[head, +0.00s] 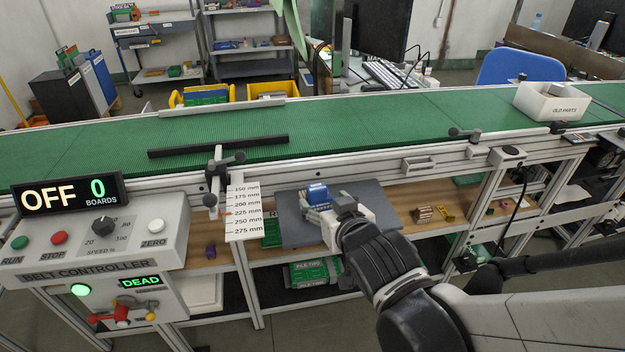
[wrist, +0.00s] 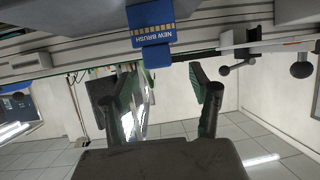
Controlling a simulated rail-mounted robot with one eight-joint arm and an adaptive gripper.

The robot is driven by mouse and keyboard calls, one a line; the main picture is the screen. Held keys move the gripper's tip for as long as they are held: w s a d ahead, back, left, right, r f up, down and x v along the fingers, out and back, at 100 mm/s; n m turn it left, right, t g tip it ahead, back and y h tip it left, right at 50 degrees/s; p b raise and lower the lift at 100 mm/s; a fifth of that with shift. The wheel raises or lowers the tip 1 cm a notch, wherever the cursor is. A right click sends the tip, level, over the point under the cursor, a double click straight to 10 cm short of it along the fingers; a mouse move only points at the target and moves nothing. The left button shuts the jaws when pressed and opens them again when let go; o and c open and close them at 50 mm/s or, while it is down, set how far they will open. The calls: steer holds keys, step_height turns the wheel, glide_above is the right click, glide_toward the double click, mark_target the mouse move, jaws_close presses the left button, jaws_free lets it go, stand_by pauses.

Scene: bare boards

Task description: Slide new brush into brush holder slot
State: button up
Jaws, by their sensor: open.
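The new brush (wrist: 151,24) is a blue block with its "NEW BRUSH" label upside down in the wrist view. It lies above and beyond my gripper (wrist: 152,80), whose two fingers stand wide apart with nothing between them. In the head view a blue block (head: 318,194), likely the same brush, shows at the far end of my gripper (head: 332,208), over the grey plate. I cannot tell whether they touch or what supports the brush. I cannot make out the brush holder slot with certainty.
The green conveyor (head: 350,119) runs behind, with a black bar (head: 218,146) across it. A clamp post (head: 216,178) and white millimetre scale (head: 243,212) stand left of my gripper. A white "OLD PARTS" bin (head: 552,103) sits at right. The controller display (head: 68,195) reads OFF.

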mark_target(319, 192)
steer(key=shift+b+x, duration=1.15)
steer(key=shift+x, duration=2.75)
steer(key=shift+w+d+r, duration=0.1)
steer(key=shift+d+r, duration=0.05)
steer(key=c, duration=1.3)
